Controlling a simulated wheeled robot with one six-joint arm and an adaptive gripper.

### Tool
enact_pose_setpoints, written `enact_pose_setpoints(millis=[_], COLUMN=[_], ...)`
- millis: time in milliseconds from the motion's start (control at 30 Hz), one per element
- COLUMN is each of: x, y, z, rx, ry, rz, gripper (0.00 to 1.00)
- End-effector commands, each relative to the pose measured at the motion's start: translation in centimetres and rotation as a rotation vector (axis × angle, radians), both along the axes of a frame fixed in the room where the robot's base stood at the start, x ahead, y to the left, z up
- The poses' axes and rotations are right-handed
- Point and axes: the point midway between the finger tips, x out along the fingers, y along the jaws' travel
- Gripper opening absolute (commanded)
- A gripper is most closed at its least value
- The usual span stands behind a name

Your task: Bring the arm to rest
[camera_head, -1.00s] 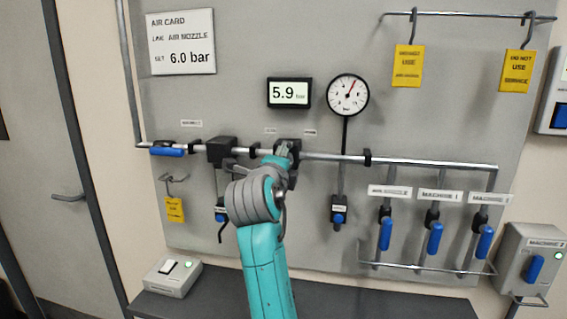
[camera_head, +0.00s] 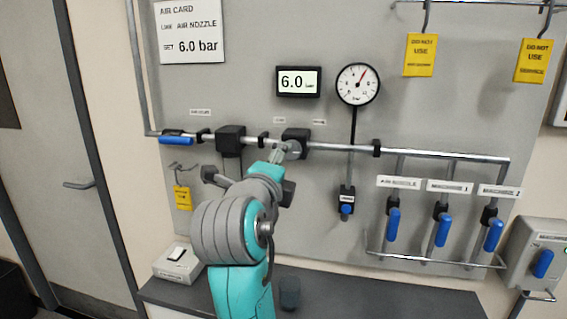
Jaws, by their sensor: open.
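My arm, teal and grey, reaches up from the bottom of the picture to the air panel (camera_head: 330,220). My gripper (camera_head: 285,152) is open at the far end of the arm, close to the black regulator block (camera_head: 297,141) on the pipe. I cannot tell whether it touches the block. Part of the gripper is hidden by my own wrist. The digital display (camera_head: 298,82) reads 6.0 bar. The air card (camera_head: 189,32) reads LINE AIR NOZZLE, SET 6.0 bar.
A round gauge (camera_head: 357,84) stands above the pipe (camera_head: 340,149). Several blue-handled valves hang at the right, behind a rail. Yellow DO NOT USE tags (camera_head: 420,55) hang at top right. A dark shelf (camera_head: 380,297) runs below. A switch box (camera_head: 177,265) sits on its left end.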

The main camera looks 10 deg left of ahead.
Motion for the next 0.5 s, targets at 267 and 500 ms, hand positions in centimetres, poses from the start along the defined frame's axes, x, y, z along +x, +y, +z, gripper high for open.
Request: enact_pose_setpoints(millis=[267, 500], x=[-0.3, 0.0], y=[0.0, -0.5], z=[0.0, -1.9], rx=[0.000, -0.047], ry=[0.000, 0.005], rz=[-0.001, 0.005], gripper=[0.74, 0.74])
